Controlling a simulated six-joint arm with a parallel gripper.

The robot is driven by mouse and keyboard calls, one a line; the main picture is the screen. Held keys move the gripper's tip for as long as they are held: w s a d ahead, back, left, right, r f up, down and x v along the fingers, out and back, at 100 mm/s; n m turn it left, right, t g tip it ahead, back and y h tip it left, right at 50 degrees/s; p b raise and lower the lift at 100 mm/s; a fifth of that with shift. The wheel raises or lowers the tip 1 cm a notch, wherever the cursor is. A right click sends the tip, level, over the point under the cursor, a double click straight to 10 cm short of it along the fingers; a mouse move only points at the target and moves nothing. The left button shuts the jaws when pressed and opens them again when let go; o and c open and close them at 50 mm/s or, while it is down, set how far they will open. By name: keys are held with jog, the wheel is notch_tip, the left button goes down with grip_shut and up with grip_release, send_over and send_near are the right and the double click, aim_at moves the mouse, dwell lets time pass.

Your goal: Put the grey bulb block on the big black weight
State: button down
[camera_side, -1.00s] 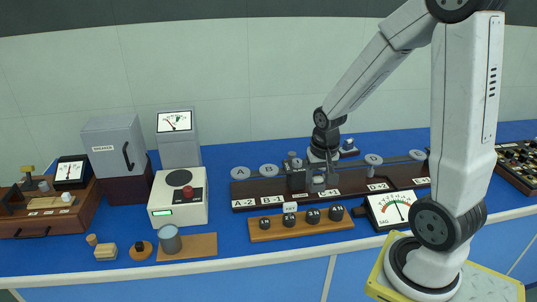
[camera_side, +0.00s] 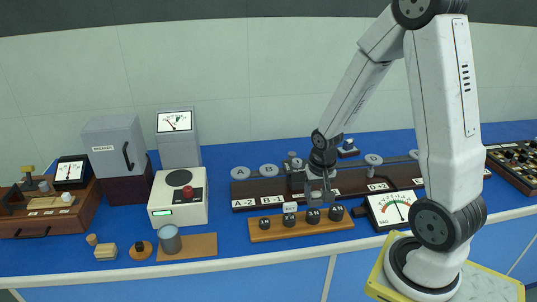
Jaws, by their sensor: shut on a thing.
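Several black weights stand in a row on the wooden rack (camera_side: 285,234). The big black weight seems to be the one at the right end (camera_side: 336,213). The gripper is to its upper left, apart from it as far as I can tell.
A meter (camera_side: 393,208) sits right of the rack.

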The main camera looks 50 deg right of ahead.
aim_at(317, 193)
jog(key=shift+f, duration=1.45)
jog(key=shift+f, duration=0.15)
jog(key=shift+c, duration=0.5)
grip_release()
notch_tip(317, 193, up, 12)
jog(key=s+a, duration=0.1)
jog(key=shift+s+a, duration=0.15)
